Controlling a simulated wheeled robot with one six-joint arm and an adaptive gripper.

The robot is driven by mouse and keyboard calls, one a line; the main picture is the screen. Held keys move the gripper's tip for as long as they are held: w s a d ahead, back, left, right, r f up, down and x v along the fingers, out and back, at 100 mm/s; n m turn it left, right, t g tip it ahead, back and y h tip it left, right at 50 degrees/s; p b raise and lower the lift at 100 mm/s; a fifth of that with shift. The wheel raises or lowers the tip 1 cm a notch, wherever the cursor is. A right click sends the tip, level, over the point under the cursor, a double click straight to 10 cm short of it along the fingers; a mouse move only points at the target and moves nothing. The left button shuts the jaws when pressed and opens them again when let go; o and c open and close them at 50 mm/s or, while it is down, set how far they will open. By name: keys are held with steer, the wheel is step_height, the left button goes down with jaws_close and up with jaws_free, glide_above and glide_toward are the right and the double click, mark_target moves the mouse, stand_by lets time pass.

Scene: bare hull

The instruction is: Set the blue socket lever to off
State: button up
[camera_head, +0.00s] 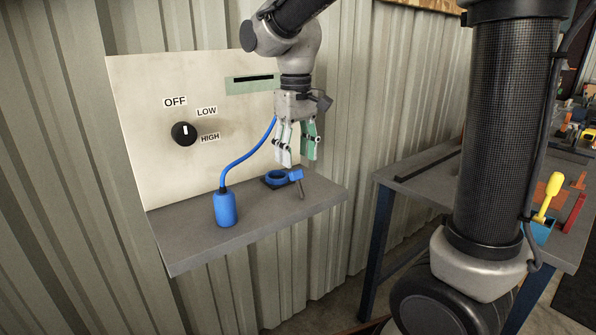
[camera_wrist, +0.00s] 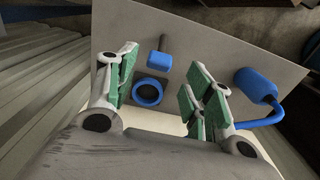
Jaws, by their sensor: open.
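The blue socket (camera_head: 276,179) is a ring on the grey shelf. Its lever (camera_head: 298,184) has a blue head and a dark grey shaft and stands at the ring's right side. The wrist view shows the socket ring (camera_wrist: 148,92) and the lever's blue head (camera_wrist: 156,59) apart from each other. My gripper (camera_head: 296,163) is open and empty, pointing down above the socket and lever; it also shows in the wrist view (camera_wrist: 158,90) with its green-padded fingers either side of the ring. I see no marks naming the lever's positions.
A blue plug (camera_head: 226,208) with a blue cable stands on the shelf (camera_head: 190,243) to the left. The white panel (camera_head: 140,100) behind carries a black knob (camera_head: 184,133) labelled OFF, LOW and HIGH, and a slot (camera_head: 252,80). A workbench (camera_head: 410,185) with tools stands right.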

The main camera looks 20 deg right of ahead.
mark_target(296, 175)
steer(key=shift+f, duration=2.35)
steer(key=shift+w, duration=0.1)
jaws_close()
